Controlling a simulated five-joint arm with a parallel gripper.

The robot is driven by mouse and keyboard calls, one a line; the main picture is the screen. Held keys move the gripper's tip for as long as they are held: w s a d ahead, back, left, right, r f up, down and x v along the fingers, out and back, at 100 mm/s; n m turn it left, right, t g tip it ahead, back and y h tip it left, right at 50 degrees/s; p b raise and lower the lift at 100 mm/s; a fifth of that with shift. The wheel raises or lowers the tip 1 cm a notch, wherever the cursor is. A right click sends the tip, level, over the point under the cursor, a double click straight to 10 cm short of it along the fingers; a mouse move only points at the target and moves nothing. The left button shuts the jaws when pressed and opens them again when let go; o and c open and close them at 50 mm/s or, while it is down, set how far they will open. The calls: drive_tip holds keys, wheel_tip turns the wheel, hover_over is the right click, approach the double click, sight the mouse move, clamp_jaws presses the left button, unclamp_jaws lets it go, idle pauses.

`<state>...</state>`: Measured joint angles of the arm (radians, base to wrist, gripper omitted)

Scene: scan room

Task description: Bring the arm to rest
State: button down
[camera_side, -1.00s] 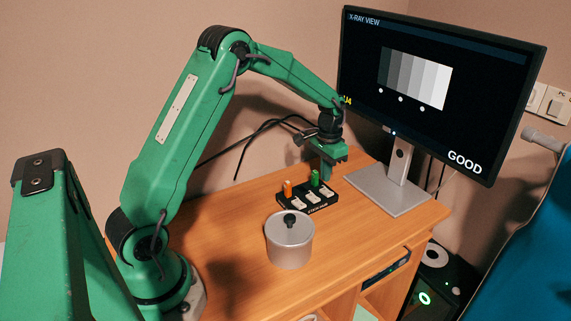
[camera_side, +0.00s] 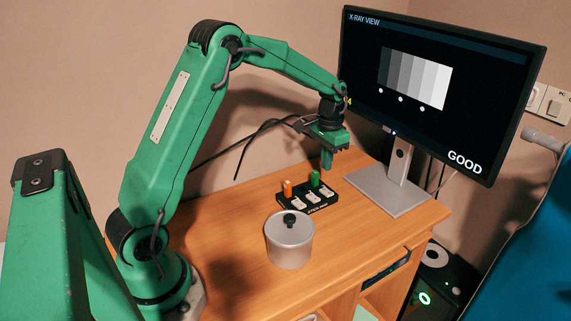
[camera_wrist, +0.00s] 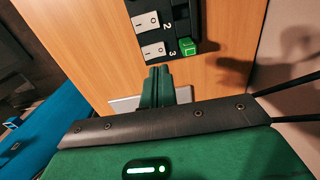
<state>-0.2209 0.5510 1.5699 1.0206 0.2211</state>
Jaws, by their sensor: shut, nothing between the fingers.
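My gripper (camera_side: 327,160) is shut and empty. It points down and hangs above the desk, just behind a black switch box. In the wrist view its two green fingertips (camera_wrist: 159,73) are together, close to the box's edge in the picture. The black switch box (camera_side: 322,207) carries several white rocker switches, an orange piece (camera_side: 287,188) and a green piece (camera_side: 315,179). The wrist view shows the green piece (camera_wrist: 187,46) beside the switches marked 2 and 3. I cannot tell the exact gap between fingers and box.
A monitor (camera_side: 432,85) reading GOOD stands on a grey base (camera_side: 388,194) right of my gripper. A lidded metal pot (camera_side: 289,245) stands in front of the switch box. The wooden desk (camera_side: 235,235) is bare at the left. Black cables (camera_side: 243,150) hang behind.

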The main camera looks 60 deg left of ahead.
drive_tip(key=s+d+r+t, duration=0.2)
drive_tip(key=s+d+r, duration=0.2)
drive_tip(key=s+r, duration=0.4)
drive_tip(key=s+d+r+t, duration=0.2)
drive_tip(key=s+d+r, duration=0.4)
drive_tip(key=s, duration=0.4)
drive_tip(key=s+d+t, duration=0.1)
drive_tip(key=s, duration=0.8)
drive_tip(key=shift+t, duration=0.3)
